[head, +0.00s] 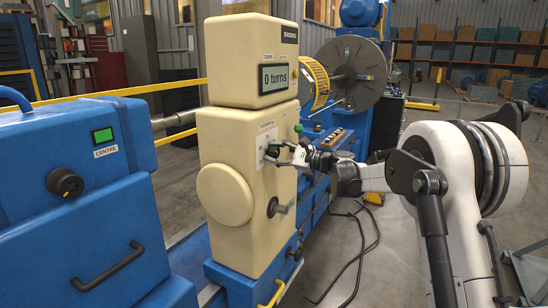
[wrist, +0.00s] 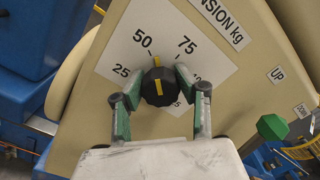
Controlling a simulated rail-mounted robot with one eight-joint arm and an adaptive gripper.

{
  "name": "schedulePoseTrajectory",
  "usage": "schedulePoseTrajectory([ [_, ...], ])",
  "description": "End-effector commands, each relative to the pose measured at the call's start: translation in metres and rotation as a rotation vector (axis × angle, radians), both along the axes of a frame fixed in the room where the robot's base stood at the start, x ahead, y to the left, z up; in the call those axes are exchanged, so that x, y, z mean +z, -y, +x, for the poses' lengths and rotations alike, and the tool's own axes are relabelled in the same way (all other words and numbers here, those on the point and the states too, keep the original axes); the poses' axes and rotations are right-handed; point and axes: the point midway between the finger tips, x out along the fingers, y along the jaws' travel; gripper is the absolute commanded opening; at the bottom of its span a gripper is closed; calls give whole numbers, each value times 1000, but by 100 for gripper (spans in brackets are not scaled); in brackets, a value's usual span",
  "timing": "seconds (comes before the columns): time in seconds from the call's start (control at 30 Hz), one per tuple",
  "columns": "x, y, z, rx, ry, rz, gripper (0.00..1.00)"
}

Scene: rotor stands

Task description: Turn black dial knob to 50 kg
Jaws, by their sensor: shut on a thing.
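The black dial knob (wrist: 151,89) sits on a white scale plate (wrist: 120,50) on the cream machine housing, under a "TENSION kg" label. My gripper (wrist: 158,88) is shut on the knob, one green-padded finger on each side. The yellow pointer line on the knob points up in the wrist view, closest to the 50 mark and left of the 75. The 25 shows at the left. Marks at the lower right are partly hidden by a finger. In the head view my gripper (head: 282,154) reaches the cream housing (head: 225,135) from the right and hides the knob.
A green-knobbed lever (wrist: 272,127) stands right of the dial, near UP and DOWN labels. A display (head: 278,76) above reads "0 turns". A blue cabinet (head: 75,190) stands at the left. Cables (head: 360,240) lie on the floor.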

Motion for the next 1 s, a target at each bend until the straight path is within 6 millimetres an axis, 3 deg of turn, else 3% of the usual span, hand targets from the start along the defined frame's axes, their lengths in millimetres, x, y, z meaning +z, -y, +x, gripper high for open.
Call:
schedulePoseTrajectory([
  [0.4, -1, 0, 0, 1, 178, -88, 4],
  [0.97, -1, 0, -1, 1, 204, -100, 4],
  [1.0, -1, 0, -1, 1, 204, -100, 33],
])
